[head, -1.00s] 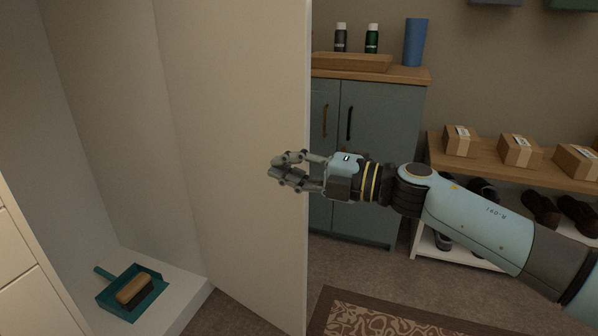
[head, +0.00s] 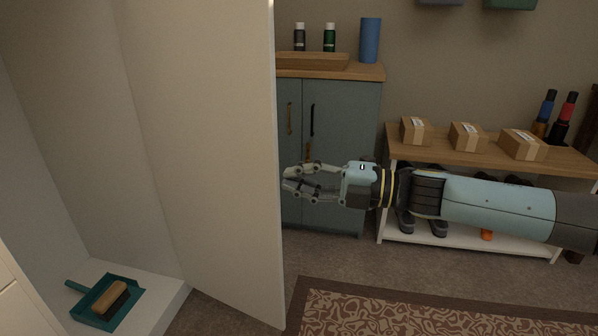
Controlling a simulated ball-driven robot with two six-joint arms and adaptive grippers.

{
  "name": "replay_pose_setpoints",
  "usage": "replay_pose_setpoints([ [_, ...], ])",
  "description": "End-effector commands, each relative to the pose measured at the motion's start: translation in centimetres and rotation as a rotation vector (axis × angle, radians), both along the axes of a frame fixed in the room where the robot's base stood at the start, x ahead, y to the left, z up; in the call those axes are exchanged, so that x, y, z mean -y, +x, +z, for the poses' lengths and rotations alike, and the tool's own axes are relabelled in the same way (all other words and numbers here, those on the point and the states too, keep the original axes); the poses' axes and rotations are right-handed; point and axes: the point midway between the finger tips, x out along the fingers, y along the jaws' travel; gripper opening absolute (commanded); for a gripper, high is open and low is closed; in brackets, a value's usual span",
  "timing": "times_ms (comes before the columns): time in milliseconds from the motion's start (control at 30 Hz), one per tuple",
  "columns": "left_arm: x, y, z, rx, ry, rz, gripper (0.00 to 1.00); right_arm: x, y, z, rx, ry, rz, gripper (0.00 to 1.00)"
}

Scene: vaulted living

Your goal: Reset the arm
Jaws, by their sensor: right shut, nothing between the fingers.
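My right arm reaches in from the right side of the head view. Its gripper (head: 288,179) is shut and empty, just right of the free edge of the open white door (head: 215,150). I cannot tell whether the fingertips touch the door edge. The blue-grey cabinet (head: 335,130) stands behind the gripper. My left gripper is not in view.
A teal dustpan (head: 122,318) with a brush (head: 109,297) lies on the white closet floor at the lower left. A shoe bench (head: 470,152) bearing cardboard boxes (head: 468,137) stands behind my right arm. A patterned rug (head: 430,312) covers the floor at the lower right.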

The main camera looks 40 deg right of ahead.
Motion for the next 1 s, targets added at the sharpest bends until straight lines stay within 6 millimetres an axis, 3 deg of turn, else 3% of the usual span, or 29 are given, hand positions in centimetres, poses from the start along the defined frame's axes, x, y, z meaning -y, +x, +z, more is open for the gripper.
replay_pose_setpoints([
  [300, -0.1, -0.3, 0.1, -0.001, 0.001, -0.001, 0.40, 0.4, -0.4, 0.1, 0.001, -0.001, -0.001, 0.00],
  [400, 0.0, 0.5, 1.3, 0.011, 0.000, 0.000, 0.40, -0.2, -0.7, 1.0, 0.000, 0.031, -0.014, 0.00],
  [467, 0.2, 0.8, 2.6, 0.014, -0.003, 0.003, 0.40, 0.1, -1.2, -0.2, -0.044, 0.087, -0.071, 0.00],
  [567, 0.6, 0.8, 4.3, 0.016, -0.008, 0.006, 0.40, 2.6, -2.5, -6.3, -0.218, 0.219, -0.267, 0.00],
  [667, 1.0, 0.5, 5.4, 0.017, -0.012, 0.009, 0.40, 4.4, -5.8, -13.9, -0.431, 0.354, -0.478, 0.00],
  [800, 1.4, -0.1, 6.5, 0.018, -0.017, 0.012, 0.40, 4.8, -13.0, -23.6, -0.722, 0.514, -0.746, 0.00],
  [867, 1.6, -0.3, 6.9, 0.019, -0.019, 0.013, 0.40, 4.3, -16.7, -27.2, -0.841, 0.569, -0.853, 0.00],
  [1000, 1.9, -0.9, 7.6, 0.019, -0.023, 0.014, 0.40, 1.9, -26.3, -33.9, -1.107, 0.677, -1.094, 0.00],
])
